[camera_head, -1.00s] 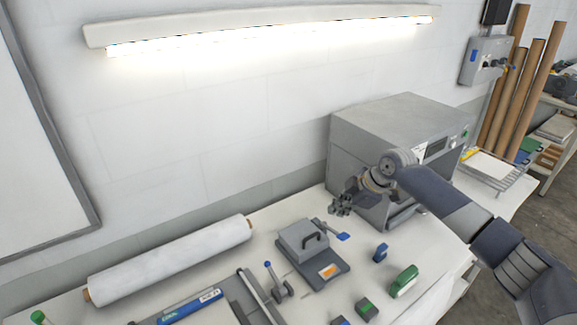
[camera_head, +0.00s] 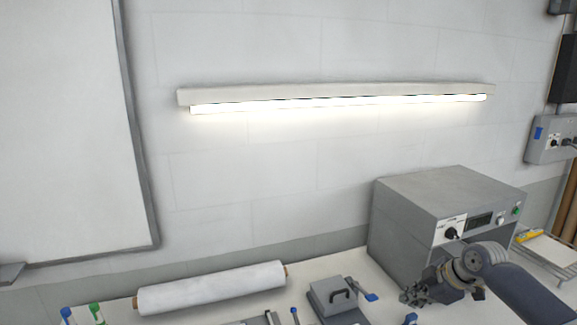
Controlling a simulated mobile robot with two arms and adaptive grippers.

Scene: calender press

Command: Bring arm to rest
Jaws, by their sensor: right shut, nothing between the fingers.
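My right arm comes in from the lower right, and its gripper (camera_head: 413,295) is shut and empty. The gripper is in front of the lower left part of the grey calender press (camera_head: 418,212), above the white table. I cannot tell whether it touches the press. My left arm and left gripper are not in view.
On the white table (camera_head: 365,268) lie a white roll (camera_head: 212,287) and a grey device with a handle (camera_head: 335,298). A wire rack (camera_head: 556,252) is right of the press. The wall above is clear below the lamp (camera_head: 340,100).

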